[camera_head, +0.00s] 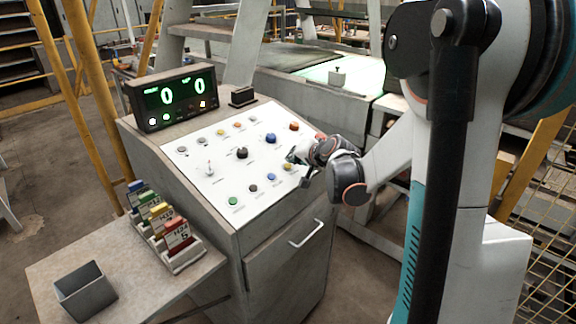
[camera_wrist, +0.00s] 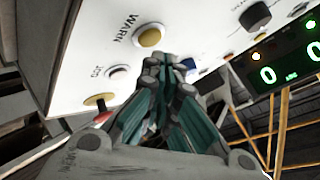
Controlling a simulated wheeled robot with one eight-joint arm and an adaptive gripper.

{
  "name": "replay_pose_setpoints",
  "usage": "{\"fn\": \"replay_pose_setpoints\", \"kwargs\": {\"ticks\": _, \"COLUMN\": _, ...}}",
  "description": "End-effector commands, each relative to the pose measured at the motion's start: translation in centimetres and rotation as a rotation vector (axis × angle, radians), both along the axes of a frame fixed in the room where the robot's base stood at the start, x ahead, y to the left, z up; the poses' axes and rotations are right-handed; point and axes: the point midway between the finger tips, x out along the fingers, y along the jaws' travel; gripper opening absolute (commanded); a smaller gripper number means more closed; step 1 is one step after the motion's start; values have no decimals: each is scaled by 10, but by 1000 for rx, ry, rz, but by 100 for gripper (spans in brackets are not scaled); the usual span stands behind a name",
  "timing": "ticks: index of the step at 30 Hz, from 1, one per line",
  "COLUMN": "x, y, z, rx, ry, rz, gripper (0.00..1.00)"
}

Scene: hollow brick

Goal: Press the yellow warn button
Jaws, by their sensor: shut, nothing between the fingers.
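The yellow warn button (camera_wrist: 150,36) shows in the wrist view, round with a pale rim, next to the printed word WARN on the white panel. In the head view a yellow button (camera_head: 288,166) at the right end of the panel's lower row appears to be the same one. My gripper (camera_wrist: 168,66) is shut and empty, its tips just below the warn button in the wrist view. In the head view my gripper (camera_head: 293,157) is over the right part of the panel, close to that button. I cannot tell whether the tips touch the panel.
The sloped white panel (camera_head: 193,180) carries several other buttons, a black knob (camera_head: 242,153) and a large blue button (camera_head: 270,138). A red-orange button (camera_head: 294,126) sits at the upper right. A display (camera_head: 172,97) reads 0 and 0.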

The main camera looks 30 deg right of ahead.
Motion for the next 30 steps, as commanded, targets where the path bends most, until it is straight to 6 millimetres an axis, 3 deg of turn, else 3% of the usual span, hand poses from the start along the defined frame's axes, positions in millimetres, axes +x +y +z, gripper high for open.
{"fn": "replay_pose_setpoints", "kwargs": {"ticks": 7, "x": -1, "y": -1, "z": 7, "rx": 0, "ry": 0, "rz": 0, "gripper": 0}}
{"fn": "replay_pose_setpoints", "kwargs": {"ticks": 21, "x": -12, "y": -5, "z": 47, "rx": 0, "ry": 1, "rz": -1, "gripper": 0}}
{"fn": "replay_pose_setpoints", "kwargs": {"ticks": 30, "x": -13, "y": -5, "z": 48, "rx": 0, "ry": 0, "rz": 0, "gripper": 0}}
